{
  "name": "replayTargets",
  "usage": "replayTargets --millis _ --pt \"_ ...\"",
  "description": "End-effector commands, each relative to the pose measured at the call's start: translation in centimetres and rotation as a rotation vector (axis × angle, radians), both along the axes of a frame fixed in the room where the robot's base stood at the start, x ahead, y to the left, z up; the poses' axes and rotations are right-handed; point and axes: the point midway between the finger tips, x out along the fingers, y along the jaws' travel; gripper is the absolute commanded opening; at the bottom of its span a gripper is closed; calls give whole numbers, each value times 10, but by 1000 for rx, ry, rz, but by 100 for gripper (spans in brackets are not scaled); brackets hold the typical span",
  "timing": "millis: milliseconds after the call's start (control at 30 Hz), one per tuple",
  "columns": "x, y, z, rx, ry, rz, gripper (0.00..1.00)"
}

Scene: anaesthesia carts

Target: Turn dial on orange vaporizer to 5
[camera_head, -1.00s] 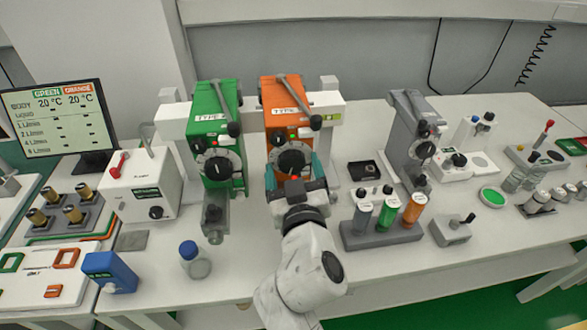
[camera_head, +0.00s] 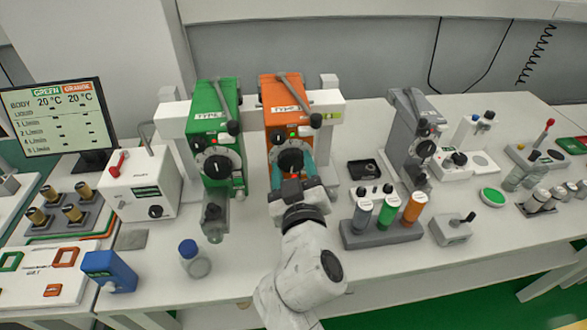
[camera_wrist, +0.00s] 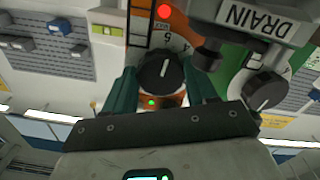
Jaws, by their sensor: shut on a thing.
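The orange vaporizer (camera_head: 283,100) stands upright at the back middle of the bench. Its black dial (camera_head: 290,158) faces me. My gripper (camera_head: 291,170) reaches it from the front, with one teal finger on each side of the dial, shut on it. In the wrist view the dial (camera_wrist: 161,72) sits between the two teal fingers, and its white pointer line shows.
A green vaporizer (camera_head: 216,140) with its own dial stands close on the left. A grey device (camera_head: 410,130) and a rack (camera_head: 380,234) of coloured cylinders stand to the right. A blue-capped bottle (camera_head: 194,262) stands at the front left. A monitor (camera_head: 58,115) stands at the far left.

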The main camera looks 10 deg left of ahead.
Motion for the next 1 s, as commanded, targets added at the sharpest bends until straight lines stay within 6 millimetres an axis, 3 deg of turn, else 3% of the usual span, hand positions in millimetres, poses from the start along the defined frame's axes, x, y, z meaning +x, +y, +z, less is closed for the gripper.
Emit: replayTargets --millis 200,467,500,733,1000 --pt "0 0 0 -111 -31 -4 26" --pt "0 0 0 -114 -33 -4 26" --pt "0 0 0 -114 -33 -4 59" --pt "0 0 0 -113 -32 -4 81" --pt "-1 0 0 -112 -32 -4 82"
